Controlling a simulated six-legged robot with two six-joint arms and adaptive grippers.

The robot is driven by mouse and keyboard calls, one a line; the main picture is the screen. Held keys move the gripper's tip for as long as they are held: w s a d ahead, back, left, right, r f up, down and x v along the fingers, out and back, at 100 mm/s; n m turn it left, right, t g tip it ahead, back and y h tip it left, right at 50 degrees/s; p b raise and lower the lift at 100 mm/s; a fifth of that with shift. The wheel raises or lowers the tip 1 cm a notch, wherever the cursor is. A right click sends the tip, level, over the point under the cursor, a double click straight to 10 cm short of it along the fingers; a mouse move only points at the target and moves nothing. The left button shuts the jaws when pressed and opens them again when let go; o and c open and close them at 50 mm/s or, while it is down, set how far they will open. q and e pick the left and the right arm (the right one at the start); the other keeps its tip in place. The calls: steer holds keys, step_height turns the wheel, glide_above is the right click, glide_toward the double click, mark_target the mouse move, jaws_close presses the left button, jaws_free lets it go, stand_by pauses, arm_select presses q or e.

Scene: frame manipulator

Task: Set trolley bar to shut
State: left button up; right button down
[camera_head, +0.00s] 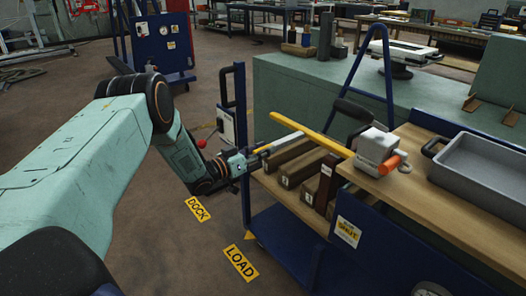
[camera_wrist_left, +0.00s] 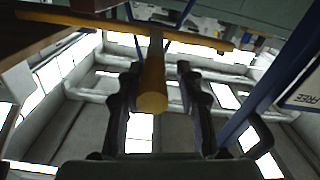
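The trolley's yellow bar (camera_head: 312,134) runs slantwise along the near side of the wooden-topped trolley. Its right end meets a grey block (camera_head: 375,145) with an orange grip (camera_head: 389,164). My left gripper (camera_head: 264,151) is just left of the bar, beside a pale stem (camera_head: 281,142) that reaches toward it. In the left wrist view, a yellow round-ended handle (camera_wrist_left: 152,88) stands between my two fingers, with gaps on both sides, so the gripper looks open. The yellow bar (camera_wrist_left: 70,18) crosses above it there. My right gripper is not in view.
The trolley's blue posts (camera_head: 240,150) stand beside my left gripper. A sign that seems to read SHUT (camera_head: 347,231) is on the trolley's side. A grey tray (camera_head: 485,170) sits on top; brown blocks (camera_head: 300,168) fill the shelf. Floor labels read DOCK and LOAD.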

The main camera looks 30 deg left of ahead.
arm_select(q)
steer(key=shift+o, duration=0.8)
steer(key=shift+d, duration=0.1)
steer(key=shift+s, duration=0.1)
steer(key=shift+s+a, duration=0.2)
steer(key=shift+s, duration=0.05)
steer(key=v, duration=1.1)
steer(key=shift+s+r, duration=0.1)
steer(key=shift+s, duration=0.05)
